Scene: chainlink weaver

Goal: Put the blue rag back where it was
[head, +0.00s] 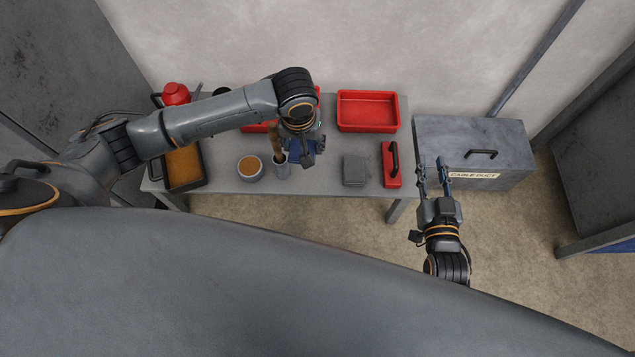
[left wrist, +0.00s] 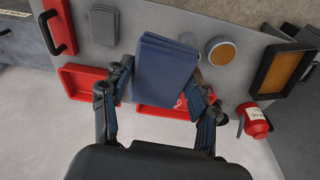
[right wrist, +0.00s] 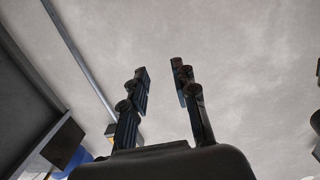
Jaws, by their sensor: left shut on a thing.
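The blue rag (left wrist: 163,70) is a folded, flat piece of cloth held between the fingers of my left gripper (left wrist: 158,88). In the head view, only a bit of the blue rag (head: 295,152) shows under my left wrist, over the middle of the grey table (head: 225,195). The rag appears raised above the table; the exact height cannot be told. My right gripper (head: 433,165) is open and empty in front of the grey box, to the right of the table. The right wrist view shows its parted fingers (right wrist: 160,80) against the wall.
On the table are two red trays (head: 367,127) at the back, one partly hidden, a folded grey stack (head: 355,170), a red case (head: 391,172), a bowl (head: 249,170), a cup (head: 282,171), a brown-filled tray (head: 183,168) and a red extinguisher (head: 175,94). A grey CABLE DUCT box (head: 470,135) stands right.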

